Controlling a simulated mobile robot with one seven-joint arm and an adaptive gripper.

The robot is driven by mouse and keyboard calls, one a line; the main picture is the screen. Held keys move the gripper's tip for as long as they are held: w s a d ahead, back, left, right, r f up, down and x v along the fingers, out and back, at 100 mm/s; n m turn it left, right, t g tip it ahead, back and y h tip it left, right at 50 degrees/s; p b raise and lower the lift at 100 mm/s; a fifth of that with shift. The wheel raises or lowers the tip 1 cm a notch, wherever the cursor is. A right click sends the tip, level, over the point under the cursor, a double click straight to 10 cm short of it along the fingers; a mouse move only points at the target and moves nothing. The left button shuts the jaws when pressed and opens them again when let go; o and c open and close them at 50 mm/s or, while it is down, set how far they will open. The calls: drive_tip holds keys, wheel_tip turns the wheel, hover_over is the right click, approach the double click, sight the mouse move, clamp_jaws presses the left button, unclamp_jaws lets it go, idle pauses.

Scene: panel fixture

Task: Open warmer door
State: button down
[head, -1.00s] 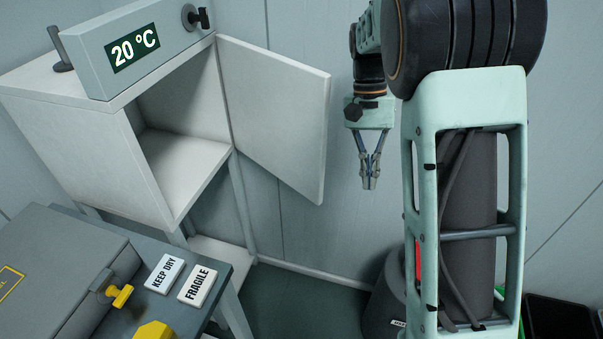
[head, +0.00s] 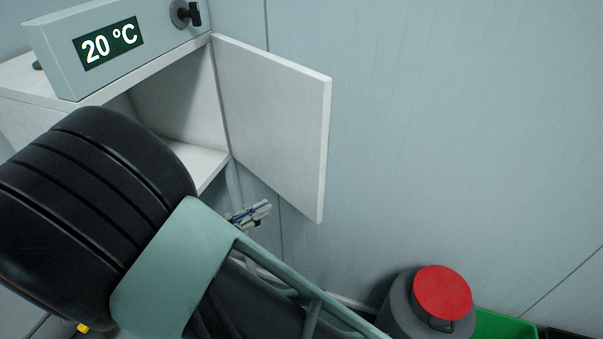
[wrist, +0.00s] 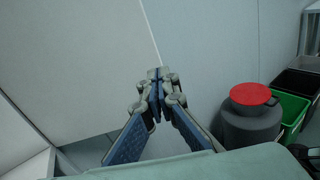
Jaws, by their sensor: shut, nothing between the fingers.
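The warmer is a white cabinet with a "20 °C" display (head: 108,43) on top. Its white door (head: 275,120) stands wide open, hinged at the cabinet's right edge, and the inside (head: 178,105) shows in the head view. My gripper (head: 252,214) is below the door and left of its lower corner in the head view, partly hidden behind my arm link. In the wrist view my gripper (wrist: 157,75) is shut with its fingertips together and nothing between them. My arm covers the cabinet's lower front. I cannot tell whether the gripper touches anything.
A dark round container with a red lid (head: 443,292) stands on the floor at the lower right. A green bin (head: 505,326) is beside it, and black bins (wrist: 294,83) show in the wrist view. The wall right of the door is clear. A dark knob (head: 186,14) sits on the display box.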

sight(315, 172)
drive_tip(key=shift+n+t+y, duration=0.3)
drive_tip(key=shift+n+t, duration=0.4)
drive_tip(key=shift+t, duration=0.1)
drive_tip(key=x, duration=0.6)
drive_tip(key=b+x, duration=0.1)
drive_tip(key=x, duration=0.5)
drive_tip(key=shift+w+f, duration=0.1)
drive_tip(key=shift+w, duration=0.3)
drive_tip(key=p+x, duration=0.2)
drive_tip(key=x, duration=0.8)
drive_tip(key=shift+w+p, duration=0.2)
drive_tip(key=shift+p, duration=0.1)
drive_tip(key=shift+s+a, duration=0.1)
drive_tip(key=shift+a, duration=0.05)
